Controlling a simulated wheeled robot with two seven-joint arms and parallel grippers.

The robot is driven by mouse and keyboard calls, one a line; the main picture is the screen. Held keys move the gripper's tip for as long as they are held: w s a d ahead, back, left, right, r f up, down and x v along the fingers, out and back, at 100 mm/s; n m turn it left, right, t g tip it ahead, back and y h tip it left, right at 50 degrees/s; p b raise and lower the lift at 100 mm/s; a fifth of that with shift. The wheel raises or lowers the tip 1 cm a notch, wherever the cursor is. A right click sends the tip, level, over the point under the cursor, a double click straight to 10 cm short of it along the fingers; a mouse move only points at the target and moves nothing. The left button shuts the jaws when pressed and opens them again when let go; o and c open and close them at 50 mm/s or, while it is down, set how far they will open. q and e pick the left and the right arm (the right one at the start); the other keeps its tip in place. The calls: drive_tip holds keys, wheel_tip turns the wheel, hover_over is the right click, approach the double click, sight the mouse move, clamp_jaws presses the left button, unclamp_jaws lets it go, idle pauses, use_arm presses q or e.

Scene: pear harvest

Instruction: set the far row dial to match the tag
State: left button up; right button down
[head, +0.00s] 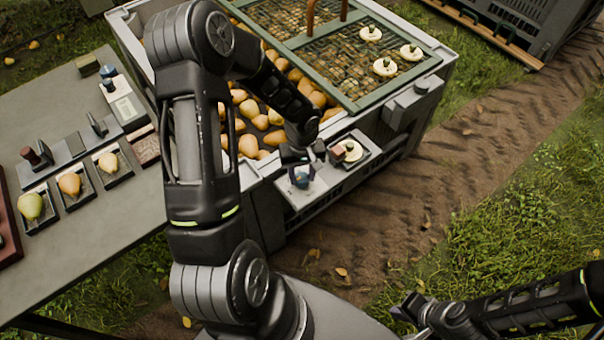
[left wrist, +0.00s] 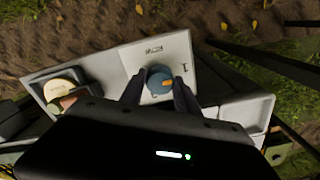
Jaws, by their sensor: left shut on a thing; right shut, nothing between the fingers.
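A small blue dial (head: 301,178) with an orange mark stands on a pale plate on the side shelf of the pear bin. My left gripper (head: 297,162) is over it, reaching down from the left. In the left wrist view the blue dial (left wrist: 160,79) sits between the two fingers, which are closed on its sides. Printed marks on the pale plate (left wrist: 150,52) are too small to read. My right gripper (head: 413,309) is shut and empty at the lower right, far from the dial. I cannot make out which item is the tag.
A dark tray beside the dial holds a cream disc (head: 350,151) and a brown block (head: 336,154). The bin (head: 440,62) holds pears under a green mesh rack with cream discs. The grey table (head: 95,215) at left carries several pears in trays. Open dirt lies right.

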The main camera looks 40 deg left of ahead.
use_arm(q)
clamp_jaws()
drive_tip(key=shift+m, duration=0.4)
drive_tip(key=m+b, duration=0.1)
drive_tip(key=m, duration=0.6)
drive_tip(key=shift+m, duration=2)
drive_tip(key=o, duration=1)
unclamp_jaws()
